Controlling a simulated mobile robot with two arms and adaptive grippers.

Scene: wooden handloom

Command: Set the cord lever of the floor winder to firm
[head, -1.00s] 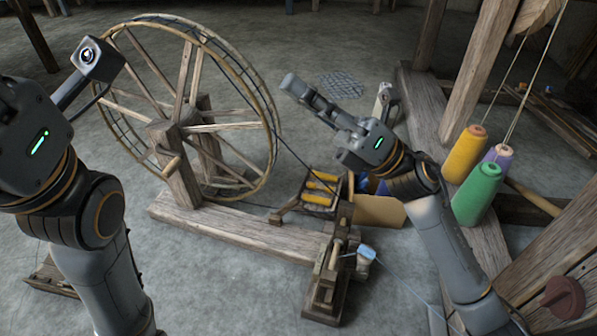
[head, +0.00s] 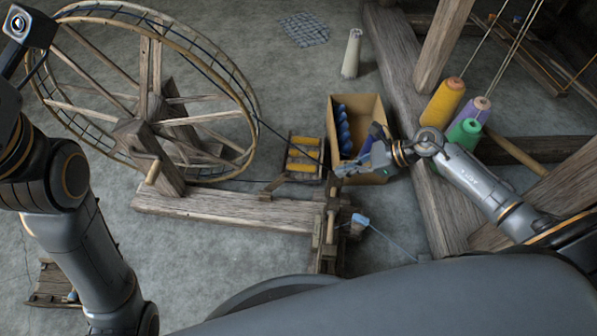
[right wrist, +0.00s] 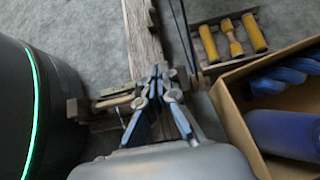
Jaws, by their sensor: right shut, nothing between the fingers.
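The floor winder has a large spoked wheel (head: 165,97) on a long wooden base beam (head: 225,207). At the beam's right end stands the small spindle head (head: 328,228), with upright wooden pieces; I cannot tell surely which is the cord lever or how it is set. My right gripper (head: 342,172) is shut and empty, above and just beyond this head. In the right wrist view, its fingertips (right wrist: 160,72) overlap the head and partly hide it; a pale wooden bar (right wrist: 115,99) shows left of the fingers. Contact cannot be told. My left gripper's fingers are out of view.
A rack with yellow bobbins (head: 303,153) and an open cardboard box (head: 373,108) with blue spools lie close to my right gripper. Yellow, purple and green thread cones (head: 443,103) stand at the right by heavy timbers (head: 420,165). Open floor lies behind.

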